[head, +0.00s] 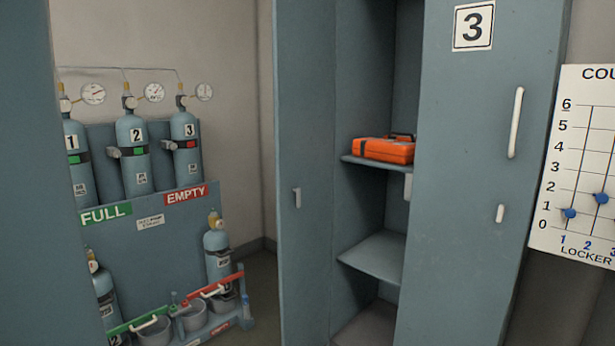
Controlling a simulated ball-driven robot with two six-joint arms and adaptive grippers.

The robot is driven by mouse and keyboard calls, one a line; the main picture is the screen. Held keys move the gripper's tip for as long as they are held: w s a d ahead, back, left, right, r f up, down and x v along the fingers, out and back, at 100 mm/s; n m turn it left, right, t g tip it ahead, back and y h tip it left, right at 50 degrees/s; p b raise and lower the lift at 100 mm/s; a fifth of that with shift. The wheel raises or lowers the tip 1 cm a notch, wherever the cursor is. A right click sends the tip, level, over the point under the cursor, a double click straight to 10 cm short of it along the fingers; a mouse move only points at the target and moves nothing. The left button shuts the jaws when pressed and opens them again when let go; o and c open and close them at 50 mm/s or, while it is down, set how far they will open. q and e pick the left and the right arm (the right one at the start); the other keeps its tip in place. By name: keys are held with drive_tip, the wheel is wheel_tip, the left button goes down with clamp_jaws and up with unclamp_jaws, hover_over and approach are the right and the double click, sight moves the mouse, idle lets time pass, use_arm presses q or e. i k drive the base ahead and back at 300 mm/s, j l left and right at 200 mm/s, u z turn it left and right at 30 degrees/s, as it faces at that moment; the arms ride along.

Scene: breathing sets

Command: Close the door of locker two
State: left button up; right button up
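An open grey-blue locker stands in the middle of the head view, left of the door marked 3. I take it for locker two, though no number on it shows. A tall panel (303,120) at its left looks like its door, swung open, with a small pale latch piece (297,198) on it. Inside are shelves (375,255), and an orange case (385,149) lies on the upper one. Neither of my grippers is in view.
The door marked 3 (465,180), with a white handle (516,122), looks shut. A count board (575,150) hangs at the right. A rack (150,245) of gas cylinders stands back left. A blue-grey panel (25,180) fills the left edge. Some floor (262,290) is clear between.

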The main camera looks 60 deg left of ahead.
sight(304, 32)
drive_tip(key=k+j+u, duration=0.25)
drive_tip(key=j, duration=1.35)
drive_tip(key=i+j+u, duration=0.15)
drive_tip(key=j+u, duration=0.15)
drive_tip(key=j, duration=1.3)
